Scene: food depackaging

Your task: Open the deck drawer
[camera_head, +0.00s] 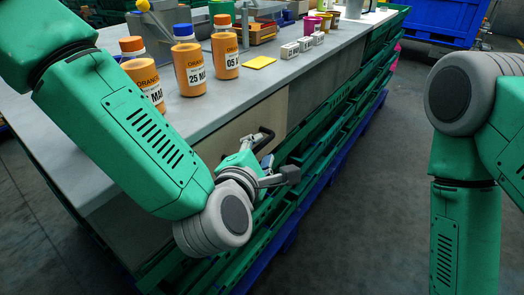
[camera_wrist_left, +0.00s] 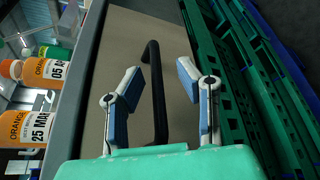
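The deck drawer has a plain beige front (camera_head: 224,138) under the grey counter and looks flush with it. The drawer front (camera_wrist_left: 122,40) fills the middle of the left wrist view. Its black bar handle (camera_head: 263,133) is partly hidden by my left gripper (camera_head: 264,152) in the head view. In the left wrist view the handle (camera_wrist_left: 157,95) passes between the two spread fingers of my left gripper (camera_wrist_left: 160,80), with a gap on each side. My right arm shows at the right of the head view, but its gripper is out of frame.
Orange bottles (camera_head: 188,70) stand on the counter (camera_head: 200,108) above the drawer, with a yellow card (camera_head: 259,62) and small white boxes (camera_head: 290,50) farther along. Green crates (camera_head: 315,135) line the side below and beside the drawer. The floor (camera_head: 365,190) to the right is clear.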

